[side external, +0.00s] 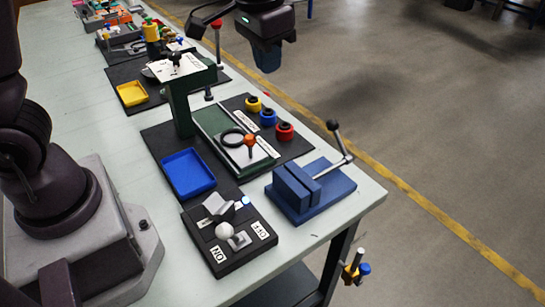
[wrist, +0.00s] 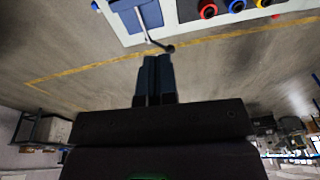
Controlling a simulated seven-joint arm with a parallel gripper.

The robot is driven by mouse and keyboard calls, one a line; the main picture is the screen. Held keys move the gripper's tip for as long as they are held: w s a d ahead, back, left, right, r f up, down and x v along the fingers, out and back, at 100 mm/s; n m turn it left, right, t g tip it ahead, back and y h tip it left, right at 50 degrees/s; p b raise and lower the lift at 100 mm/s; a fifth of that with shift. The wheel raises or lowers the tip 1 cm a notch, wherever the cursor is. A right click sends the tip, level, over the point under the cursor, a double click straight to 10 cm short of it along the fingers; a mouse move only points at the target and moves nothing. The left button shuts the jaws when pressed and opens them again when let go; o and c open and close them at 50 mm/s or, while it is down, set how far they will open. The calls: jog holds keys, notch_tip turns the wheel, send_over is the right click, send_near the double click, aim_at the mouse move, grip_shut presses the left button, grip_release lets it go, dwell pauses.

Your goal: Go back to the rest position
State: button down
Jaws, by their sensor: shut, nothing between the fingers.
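My gripper (side external: 267,62) hangs at the top middle of the side view, raised, with the grey floor behind it and the table to its left. Its two dark blue fingers are shut against each other with nothing between them. In the wrist view the fingers (wrist: 158,75) show closed over bare floor, with the table edge at the top of the picture. My arm above the gripper is cut off by the top of the side view.
The table (side external: 345,210) holds a blue vise (side external: 335,185) with a raised lever, a switch box (side external: 262,250), a blue tray (side external: 188,173) and a green press (side external: 178,110). Yellow, blue and red rings (side external: 285,131) sit on the black mat. Air around my gripper looks clear.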

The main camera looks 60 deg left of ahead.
jog(key=s+a+r+t, duration=0.1)
jog(key=s+r+t, duration=0.1)
jog(key=s, duration=0.7)
jog(key=s+a+r+t, duration=0.1)
jog(key=s+a+r, duration=0.1)
jog(key=s, duration=0.7)
jog(key=shift+r+n+t, duration=0.3)
jog(key=shift+r+t, duration=0.1)
jog(key=shift+r, duration=0.3)
